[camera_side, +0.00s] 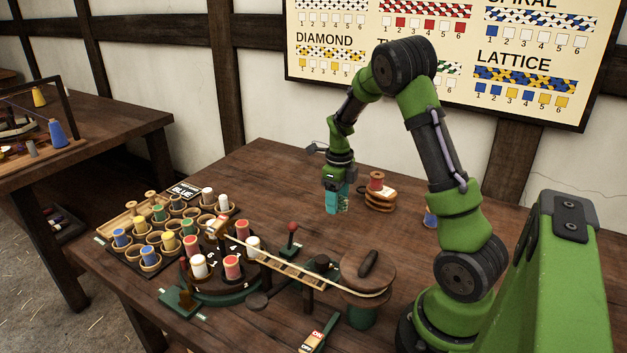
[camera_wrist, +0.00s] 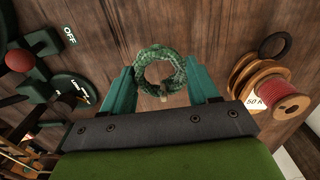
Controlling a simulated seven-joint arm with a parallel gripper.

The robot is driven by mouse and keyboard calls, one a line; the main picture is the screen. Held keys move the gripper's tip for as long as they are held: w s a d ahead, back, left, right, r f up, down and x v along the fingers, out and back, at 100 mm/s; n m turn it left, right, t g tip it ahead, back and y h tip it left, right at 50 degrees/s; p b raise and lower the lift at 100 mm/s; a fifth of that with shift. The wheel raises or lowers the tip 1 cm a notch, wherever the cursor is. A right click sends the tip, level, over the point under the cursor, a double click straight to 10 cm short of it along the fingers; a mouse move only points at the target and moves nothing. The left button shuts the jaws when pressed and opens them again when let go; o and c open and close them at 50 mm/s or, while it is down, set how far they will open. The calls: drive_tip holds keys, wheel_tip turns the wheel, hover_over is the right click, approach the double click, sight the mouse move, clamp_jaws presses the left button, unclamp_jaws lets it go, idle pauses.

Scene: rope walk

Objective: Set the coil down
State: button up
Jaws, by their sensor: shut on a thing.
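My gripper (camera_wrist: 161,85) has teal fingers that are shut on a coil (camera_wrist: 144,65) of green patterned rope. In the wrist view the coil sits between the two fingers as a ring, with the wooden table (camera_wrist: 150,18) seen through and around it. In the side view my gripper (camera_side: 338,208) points down over the table behind the green machine, and the coil (camera_side: 344,202) shows partly beside the teal fingers. I cannot tell whether the coil touches the table.
A red spool (camera_side: 376,181) on stacked wooden rings (camera_side: 380,200) stands close to the right. A red-knobbed lever (camera_side: 292,229) stands in front. The machine with several bobbins (camera_side: 232,267) and a wooden drum (camera_side: 367,272) fills the front. Bare table lies behind my gripper.

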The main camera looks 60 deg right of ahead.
hover_over(313, 195)
drive_tip(key=shift+f, duration=2.45)
drive_tip(key=shift+f, duration=0.1)
drive_tip(key=o, duration=1)
drive_tip(key=shift+o, duration=0.2)
